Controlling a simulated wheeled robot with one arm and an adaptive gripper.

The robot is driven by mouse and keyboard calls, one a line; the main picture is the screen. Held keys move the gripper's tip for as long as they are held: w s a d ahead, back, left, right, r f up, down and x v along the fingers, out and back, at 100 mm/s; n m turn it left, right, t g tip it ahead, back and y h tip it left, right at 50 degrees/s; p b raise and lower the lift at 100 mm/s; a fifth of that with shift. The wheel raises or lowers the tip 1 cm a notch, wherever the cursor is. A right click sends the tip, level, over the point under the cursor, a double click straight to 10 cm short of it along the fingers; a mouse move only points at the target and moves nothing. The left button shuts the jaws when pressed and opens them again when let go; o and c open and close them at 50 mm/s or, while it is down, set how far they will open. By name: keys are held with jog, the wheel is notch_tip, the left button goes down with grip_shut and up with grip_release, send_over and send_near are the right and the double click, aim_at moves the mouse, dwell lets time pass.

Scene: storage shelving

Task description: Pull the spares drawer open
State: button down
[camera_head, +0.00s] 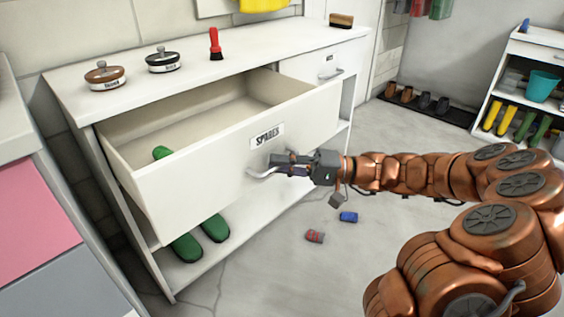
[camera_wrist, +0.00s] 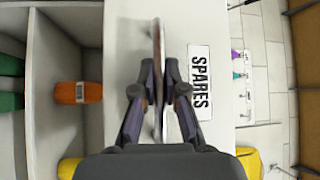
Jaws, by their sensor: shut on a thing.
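The spares drawer (camera_head: 200,185) is a wide white drawer with a "SPARES" label (camera_head: 267,136) on its front. It stands well out of the white cabinet, and its inside shows from above. A green thing (camera_head: 162,153) shows at its left end. Its curved metal handle (camera_head: 262,172) is on the front below the label. My gripper (camera_head: 285,162) is at the handle and shut on it. In the wrist view the fingers (camera_wrist: 159,98) close around the handle bar (camera_wrist: 157,45), beside the label (camera_wrist: 199,80).
Green shoes (camera_head: 214,228) lie on the cabinet's lower shelf. A red can (camera_head: 315,236) and a blue can (camera_head: 348,216) lie on the floor near the drawer. Two lidded tins and a red brush (camera_head: 215,45) stand on the cabinet top. The floor to the right is mostly clear.

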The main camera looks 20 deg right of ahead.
jog(key=c, duration=1.2)
grip_release()
jog(key=shift+d, duration=0.1)
jog(key=v, duration=1.2)
jog(key=shift+r, duration=0.15)
